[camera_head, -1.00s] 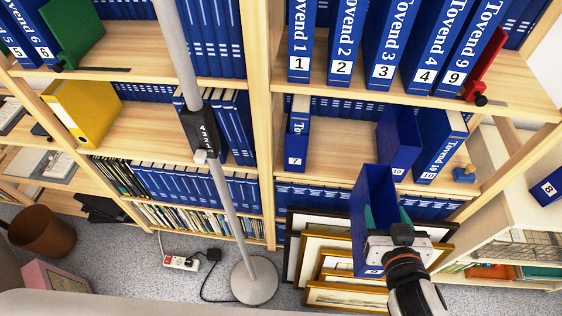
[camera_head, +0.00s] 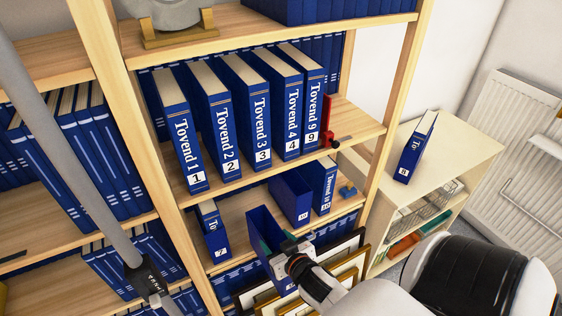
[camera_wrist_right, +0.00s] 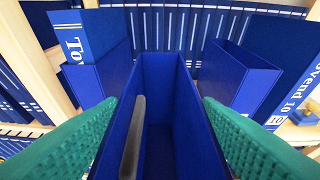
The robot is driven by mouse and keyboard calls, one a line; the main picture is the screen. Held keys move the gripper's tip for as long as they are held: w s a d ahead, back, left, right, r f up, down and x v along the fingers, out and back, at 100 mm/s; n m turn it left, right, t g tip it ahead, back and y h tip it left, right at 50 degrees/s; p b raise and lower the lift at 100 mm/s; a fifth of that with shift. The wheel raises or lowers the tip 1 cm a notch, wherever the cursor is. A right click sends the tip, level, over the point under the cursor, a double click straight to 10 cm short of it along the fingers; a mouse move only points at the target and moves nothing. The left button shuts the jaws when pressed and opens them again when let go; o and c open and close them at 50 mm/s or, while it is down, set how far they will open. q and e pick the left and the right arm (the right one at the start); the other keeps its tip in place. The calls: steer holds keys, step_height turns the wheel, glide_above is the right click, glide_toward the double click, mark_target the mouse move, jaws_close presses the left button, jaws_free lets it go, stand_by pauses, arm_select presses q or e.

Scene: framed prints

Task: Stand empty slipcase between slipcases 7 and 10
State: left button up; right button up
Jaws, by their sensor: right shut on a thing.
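My right gripper (camera_head: 279,252) is shut on an empty blue slipcase (camera_head: 260,226), its open side up. In the right wrist view, green finger pads clasp both side walls of the empty slipcase (camera_wrist_right: 163,75). The case is at the lower shelf, in line with the gap between slipcase 7 (camera_head: 213,236) on the left and an open-topped blue case marked 10 (camera_head: 291,197) on the right. How far in it is, and whether it touches the board, I cannot tell. Blue Tovend 10 (camera_head: 324,184) stands right of that case.
Tovend 1 (camera_head: 181,135), 2, 3, 4 and 9 stand on the shelf above, ending at a red bookend (camera_head: 327,121). Framed prints (camera_head: 345,254) lean below. Volume 8 (camera_head: 415,150) stands on the cream cabinet (camera_head: 452,150).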

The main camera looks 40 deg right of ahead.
steer(key=shift+d+p, duration=0.3)
steer(key=shift+d, duration=0.35)
arm_select(q)
steer(key=shift+r, duration=0.55)
arm_select(e)
steer(key=shift+f, duration=0.1)
arm_select(q)
steer(key=shift+r, duration=0.1)
